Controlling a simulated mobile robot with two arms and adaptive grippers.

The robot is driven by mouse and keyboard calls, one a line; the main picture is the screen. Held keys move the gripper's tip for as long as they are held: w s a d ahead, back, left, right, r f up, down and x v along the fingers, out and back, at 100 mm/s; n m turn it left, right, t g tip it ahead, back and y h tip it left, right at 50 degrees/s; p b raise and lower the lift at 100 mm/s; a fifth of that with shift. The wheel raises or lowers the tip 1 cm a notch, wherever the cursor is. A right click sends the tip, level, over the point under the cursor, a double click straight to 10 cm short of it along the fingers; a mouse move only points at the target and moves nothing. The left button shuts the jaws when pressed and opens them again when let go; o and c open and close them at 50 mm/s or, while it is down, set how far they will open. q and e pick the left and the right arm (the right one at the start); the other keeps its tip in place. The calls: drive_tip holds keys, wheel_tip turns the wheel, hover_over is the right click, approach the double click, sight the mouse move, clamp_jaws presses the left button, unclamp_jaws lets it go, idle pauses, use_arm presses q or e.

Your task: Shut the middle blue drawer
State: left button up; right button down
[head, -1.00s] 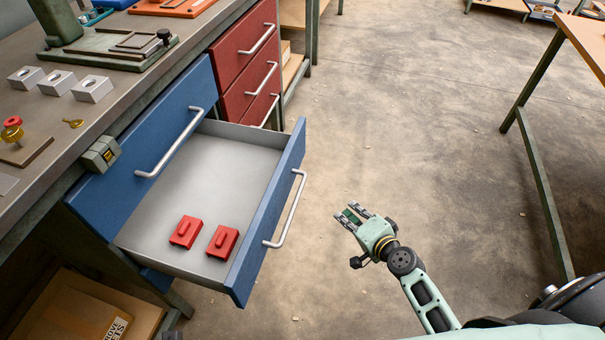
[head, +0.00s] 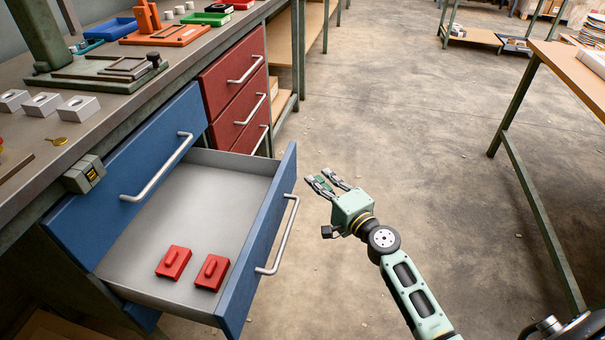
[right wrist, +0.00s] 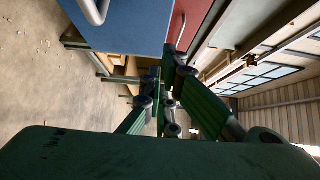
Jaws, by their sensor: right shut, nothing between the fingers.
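The middle blue drawer (head: 258,250) stands pulled far out below a shut blue drawer (head: 120,175). Its silver bar handle (head: 278,235) is on the front panel, facing right. Two red blocks (head: 192,270) lie on its grey floor. My right gripper (head: 320,183) is shut and empty, to the right of the drawer front near its far end, apart from the panel and handle. In the right wrist view a blue drawer front (right wrist: 125,25) with a handle (right wrist: 94,9) shows beyond my fingers (right wrist: 162,95). My left gripper is not in view.
A workbench (head: 100,110) with a press base, grey blocks and trays runs along the left. Red drawers (head: 235,85) behind the blue ones are shut. A wooden-topped table (head: 575,70) stands at right. The concrete floor (head: 420,120) between is open.

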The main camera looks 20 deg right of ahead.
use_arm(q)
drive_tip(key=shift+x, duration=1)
use_arm(e)
drive_tip(key=shift+w+a, duration=1.85)
drive_tip(key=shift+w, duration=0.2)
